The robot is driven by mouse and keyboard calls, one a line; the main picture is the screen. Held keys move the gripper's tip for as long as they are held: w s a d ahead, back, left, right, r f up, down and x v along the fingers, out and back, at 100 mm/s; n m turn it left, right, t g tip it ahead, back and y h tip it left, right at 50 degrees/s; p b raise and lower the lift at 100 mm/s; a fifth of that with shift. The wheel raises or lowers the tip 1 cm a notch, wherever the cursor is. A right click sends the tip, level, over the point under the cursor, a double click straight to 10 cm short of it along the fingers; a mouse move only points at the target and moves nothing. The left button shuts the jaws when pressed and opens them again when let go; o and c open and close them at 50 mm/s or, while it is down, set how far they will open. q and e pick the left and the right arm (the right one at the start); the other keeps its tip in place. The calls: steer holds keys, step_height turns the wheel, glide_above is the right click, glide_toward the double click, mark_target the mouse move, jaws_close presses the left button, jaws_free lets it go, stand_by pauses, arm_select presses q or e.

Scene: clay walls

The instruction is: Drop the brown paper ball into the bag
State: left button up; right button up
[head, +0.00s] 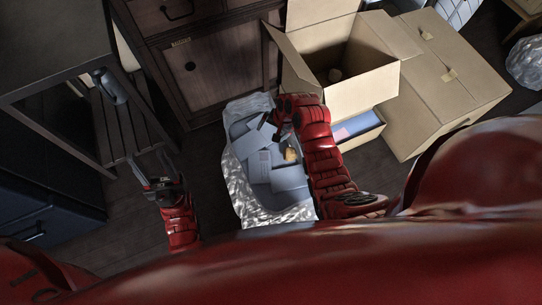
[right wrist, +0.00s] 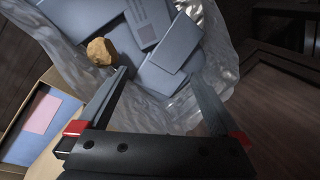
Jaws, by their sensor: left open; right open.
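The clear plastic bag (head: 241,190) lies open on the floor with several grey-blue papers in it. A brown paper ball (head: 291,154) rests on the papers inside the bag, beside my right forearm. In the right wrist view the ball (right wrist: 100,51) lies at the bag's inner edge, left of my right gripper's fingers. My right gripper (right wrist: 158,76) is open and empty over the bag; it also shows in the head view (head: 279,118). My left gripper (head: 153,170) is open and empty above the floor, left of the bag.
A wooden cabinet (head: 215,75) is behind the bag. A dark table frame (head: 60,75) stands left.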

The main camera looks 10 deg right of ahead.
steer(key=p+v, duration=0.7)
steer(key=v, duration=0.9)
steer(key=shift+r, duration=0.4)
